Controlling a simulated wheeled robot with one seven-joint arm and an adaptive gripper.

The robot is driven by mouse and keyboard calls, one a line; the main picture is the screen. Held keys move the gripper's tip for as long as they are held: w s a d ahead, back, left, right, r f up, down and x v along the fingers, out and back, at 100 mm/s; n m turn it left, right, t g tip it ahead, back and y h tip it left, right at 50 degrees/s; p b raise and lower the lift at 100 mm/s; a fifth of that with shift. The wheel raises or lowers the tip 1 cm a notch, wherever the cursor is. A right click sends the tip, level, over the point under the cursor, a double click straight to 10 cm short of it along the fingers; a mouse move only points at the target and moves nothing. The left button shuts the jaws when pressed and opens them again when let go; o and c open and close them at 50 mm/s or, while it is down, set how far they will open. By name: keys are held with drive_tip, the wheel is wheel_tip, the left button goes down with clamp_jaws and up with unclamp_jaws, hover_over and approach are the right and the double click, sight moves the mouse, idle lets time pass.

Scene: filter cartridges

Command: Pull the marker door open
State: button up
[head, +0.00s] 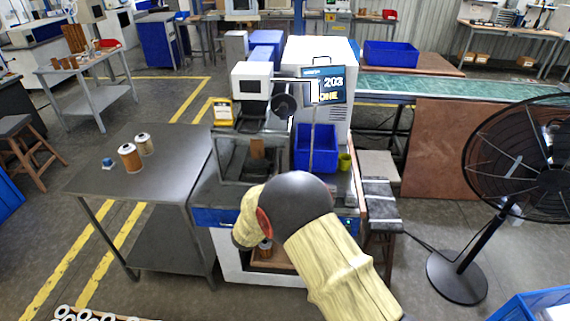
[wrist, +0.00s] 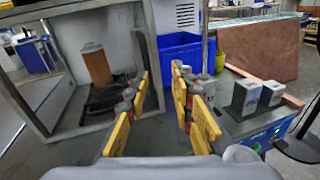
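The marker (head: 250,82) is a white machine head above a grey framed enclosure (head: 217,160) in the head view. In the wrist view the enclosure's grey frame (wrist: 35,112) fills the left side, and a brown cartridge (wrist: 97,66) stands inside on a dark fixture. I cannot tell which part of the frame is the door, or whether it is shut. My gripper (wrist: 161,84) has yellow fingers spread apart with nothing between them. It is in front of and right of the enclosure. In the head view my arm hides the gripper.
A blue bin (wrist: 178,50) stands just right of the enclosure, with a thin vertical post (wrist: 205,35) near it. Grey blocks (wrist: 247,98) are at the right. A side table (head: 165,165) holds two cartridges. A fan (head: 530,160) stands far right.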

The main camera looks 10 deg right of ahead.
sight(280, 163)
drive_tip(key=shift+n+t+y, duration=0.3)
drive_tip(key=shift+n+t, duration=0.4)
drive_tip(key=shift+n, duration=0.1)
drive_tip(key=shift+w+d+r+b, duration=0.3)
drive_tip(key=shift+w+d, duration=0.1)
drive_tip(key=shift+w, duration=0.9)
drive_tip(key=shift+w+d+r+b, duration=0.3)
drive_tip(key=shift+w+d+r, duration=0.1)
drive_tip(key=shift+w, duration=0.95)
drive_tip(key=shift+w+d+r+b, duration=0.3)
drive_tip(key=shift+w+d, duration=0.1)
drive_tip(key=shift+w, duration=0.9)
drive_tip(key=shift+c, duration=0.4)
clamp_jaws()
